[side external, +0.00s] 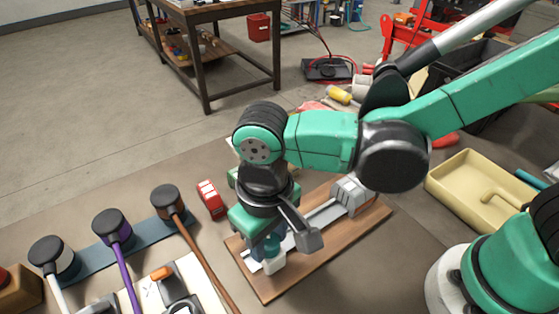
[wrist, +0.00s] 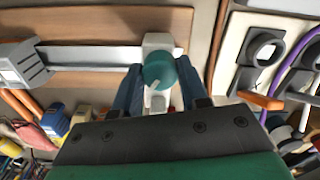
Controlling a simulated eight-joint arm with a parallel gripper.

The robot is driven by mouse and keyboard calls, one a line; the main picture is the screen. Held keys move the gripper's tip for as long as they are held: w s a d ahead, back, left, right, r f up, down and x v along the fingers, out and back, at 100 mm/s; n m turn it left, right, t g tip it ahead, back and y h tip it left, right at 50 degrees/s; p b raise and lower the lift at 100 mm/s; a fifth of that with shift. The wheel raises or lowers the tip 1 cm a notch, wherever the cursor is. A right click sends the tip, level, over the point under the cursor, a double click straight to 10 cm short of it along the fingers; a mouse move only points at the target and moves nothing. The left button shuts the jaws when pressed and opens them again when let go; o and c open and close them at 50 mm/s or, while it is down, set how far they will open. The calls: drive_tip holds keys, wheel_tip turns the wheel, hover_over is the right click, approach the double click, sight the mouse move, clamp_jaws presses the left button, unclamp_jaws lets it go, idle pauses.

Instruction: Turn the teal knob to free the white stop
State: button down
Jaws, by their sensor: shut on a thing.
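The teal knob (wrist: 160,69) sits on a white stop (wrist: 157,41) at one end of a grey rail (wrist: 90,56) on a brown board. A pale mark on the knob points down in the wrist view. My gripper (wrist: 160,78) has a blue finger on each side of the knob and is shut on it. In the side view, my gripper (side external: 268,245) is over the near end of the board, pointing down. The white stop (side external: 273,265) shows below it, and my fingers partly hide the knob there.
A grey block (side external: 349,195) stands at the rail's far end. A red toy-like car (side external: 210,200) lies beside the board. Several black-capped fittings with coloured hoses stand at left on a blue strip (side external: 90,262). A yellow tray (side external: 485,190) is at right.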

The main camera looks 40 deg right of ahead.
sight(268, 240)
drive_tip(key=n, duration=0.6)
drive_tip(key=shift+n, duration=0.3)
idle(0.4)
drive_tip(key=shift+c, duration=2.3)
unclamp_jaws()
drive_tip(key=shift+r, duration=2.8)
